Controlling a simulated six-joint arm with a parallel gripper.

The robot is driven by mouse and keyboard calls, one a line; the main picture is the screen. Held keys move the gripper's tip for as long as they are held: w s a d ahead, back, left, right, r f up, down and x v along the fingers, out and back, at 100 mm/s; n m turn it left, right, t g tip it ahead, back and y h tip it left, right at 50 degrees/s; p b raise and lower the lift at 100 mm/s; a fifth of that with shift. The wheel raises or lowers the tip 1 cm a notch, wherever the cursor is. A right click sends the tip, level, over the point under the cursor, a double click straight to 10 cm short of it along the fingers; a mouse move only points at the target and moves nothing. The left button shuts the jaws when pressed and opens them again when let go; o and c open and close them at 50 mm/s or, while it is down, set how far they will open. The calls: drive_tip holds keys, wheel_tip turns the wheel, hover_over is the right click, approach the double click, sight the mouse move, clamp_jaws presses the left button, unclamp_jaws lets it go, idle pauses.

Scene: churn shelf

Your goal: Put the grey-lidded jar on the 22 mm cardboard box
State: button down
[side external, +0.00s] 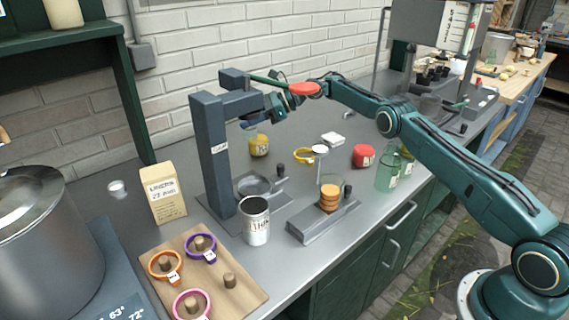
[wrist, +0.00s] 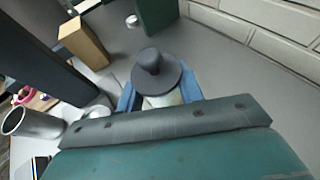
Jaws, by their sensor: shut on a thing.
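The grey-lidded jar (wrist: 163,78) is between the blue fingers of my gripper (wrist: 160,92) in the wrist view. Its dark grey lid has a round knob, and part of the pale body shows below. My gripper (side external: 272,106) is shut on it, raised above the bench behind the grey press frame in the side view. There the jar is mostly hidden by the frame and fingers. The cardboard box (side external: 164,194) stands upright on the bench left of the press, with a printed label too small to read surely. It also shows in the wrist view (wrist: 84,43), top bare, apart from the jar.
The grey press frame (side external: 214,150) stands between my gripper and the box. A white canister (side external: 256,228), a wooden board (side external: 233,292) with coloured rings and a steel pot (side external: 45,240) are nearer. A yellow jar (side external: 259,146) is behind the press.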

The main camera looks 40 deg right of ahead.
drive_tip(key=shift+w+r+m+t+h, duration=0.2)
drive_tip(key=shift+w+r+m+t, duration=0.15)
drive_tip(key=shift+r, duration=0.3)
drive_tip(key=shift+w+r+m+t+h, duration=0.2)
drive_tip(key=shift+w+r+m+t, duration=0.15)
drive_tip(key=shift+r, duration=0.25)
drive_tip(key=shift+w+d+r+m+t+h, duration=0.2)
drive_tip(key=shift+r+m+t+h, duration=0.1)
drive_tip(key=shift+r+m, duration=0.1)
drive_tip(key=shift+w+d+r+m+t+h, duration=0.15)
drive_tip(key=shift+r+m+t+h, duration=0.05)
drive_tip(key=shift+r+m+h, duration=0.15)
drive_tip(key=s+d+m+t+h, duration=0.2)
drive_tip(key=s+d+m+h, duration=0.2)
drive_tip(key=s, duration=0.5)
drive_tip(key=s+d+m+t+h, duration=0.2)
drive_tip(key=s+d+m+h, duration=0.1)
drive_tip(key=s, duration=0.7)
drive_tip(key=shift+d+m+h, duration=0.4)
drive_tip(key=shift+m+h, duration=0.45)
drive_tip(key=shift+h, duration=0.3)
drive_tip(key=shift+r, duration=0.15)
